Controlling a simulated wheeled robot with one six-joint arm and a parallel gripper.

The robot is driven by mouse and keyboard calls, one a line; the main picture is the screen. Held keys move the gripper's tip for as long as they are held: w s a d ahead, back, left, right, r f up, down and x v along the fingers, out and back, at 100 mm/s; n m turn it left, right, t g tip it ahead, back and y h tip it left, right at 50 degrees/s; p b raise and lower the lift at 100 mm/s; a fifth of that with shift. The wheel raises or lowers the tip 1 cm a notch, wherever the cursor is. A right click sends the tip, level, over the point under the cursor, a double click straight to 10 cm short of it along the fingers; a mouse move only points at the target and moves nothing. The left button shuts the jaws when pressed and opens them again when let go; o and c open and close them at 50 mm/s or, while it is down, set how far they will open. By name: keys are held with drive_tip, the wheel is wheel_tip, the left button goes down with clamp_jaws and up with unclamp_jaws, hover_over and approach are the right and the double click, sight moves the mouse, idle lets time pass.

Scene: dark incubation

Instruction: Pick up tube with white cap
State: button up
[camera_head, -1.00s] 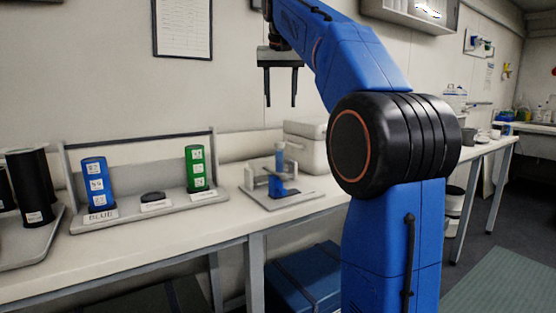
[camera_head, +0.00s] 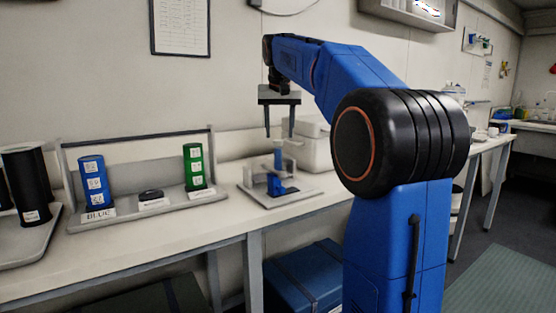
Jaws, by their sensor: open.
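My gripper (camera_head: 280,130) hangs above the bench with its two dark fingers pointing down and apart, empty. Just below the fingertips, a small stand (camera_head: 310,195) holds an upright blue tube (camera_head: 278,159). The fingers look close above or around the tube's top, but from this view I cannot tell the depth. A small pale upright piece (camera_head: 248,176) stands at the left of the stand. I cannot make out a white cap on any tube at this size.
A grey tray (camera_head: 130,222) holds a blue cylinder (camera_head: 93,182), a green cylinder (camera_head: 195,167) and a small black disc (camera_head: 151,195). A black cylinder (camera_head: 27,185) stands at far left. A pale box (camera_head: 312,150) sits behind the stand, close to my gripper.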

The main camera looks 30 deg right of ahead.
sight(278, 142)
drive_tip(key=shift+x, duration=2.65)
drive_tip(key=shift+w+a, duration=0.1)
drive_tip(key=shift+a, duration=0.1)
drive_tip(key=shift+c, duration=0.7)
clamp_jaws()
